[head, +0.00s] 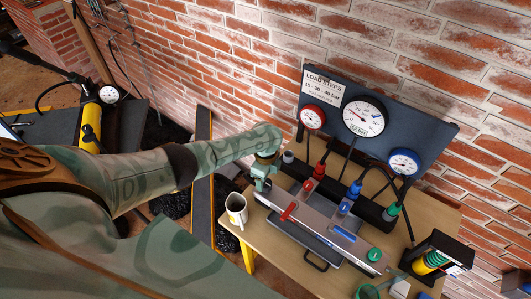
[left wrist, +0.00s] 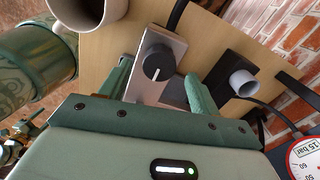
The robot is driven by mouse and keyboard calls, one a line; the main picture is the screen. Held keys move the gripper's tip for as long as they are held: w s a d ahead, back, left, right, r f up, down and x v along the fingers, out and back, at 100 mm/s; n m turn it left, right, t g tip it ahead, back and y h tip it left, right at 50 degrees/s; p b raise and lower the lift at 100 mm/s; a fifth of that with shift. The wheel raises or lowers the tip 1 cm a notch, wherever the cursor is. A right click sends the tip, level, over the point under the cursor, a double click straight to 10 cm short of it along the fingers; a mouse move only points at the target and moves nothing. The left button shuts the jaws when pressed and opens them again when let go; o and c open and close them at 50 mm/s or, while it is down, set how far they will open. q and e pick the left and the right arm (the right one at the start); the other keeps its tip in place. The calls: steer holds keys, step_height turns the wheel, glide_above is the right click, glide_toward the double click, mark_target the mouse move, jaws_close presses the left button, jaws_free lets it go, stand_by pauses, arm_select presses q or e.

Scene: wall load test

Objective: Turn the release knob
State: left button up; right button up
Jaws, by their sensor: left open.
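The release knob (left wrist: 157,62) is a round black knob with a white mark, on a silver block (left wrist: 168,92). In the left wrist view it shows between the two green fingers of my left gripper (left wrist: 160,72). The fingers are apart, and I cannot tell whether either touches the knob. In the head view my left gripper (head: 262,178) is at the left end of the silver panel (head: 312,226) on the wooden table. The knob cannot be made out there. My right gripper is not in view.
A white mug (head: 236,211) stands close beside my left gripper at the table's left edge. A dark gauge board (head: 412,123) with red, white and blue-rimmed dials stands behind, near the brick wall. Hoses with red, blue and green fittings rise behind the panel.

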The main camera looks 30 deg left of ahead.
mark_target(266, 182)
arm_select(q)
step_height(266, 182, up, 14)
steer(key=p, duration=0.5)
steer(key=shift+f, duration=0.2)
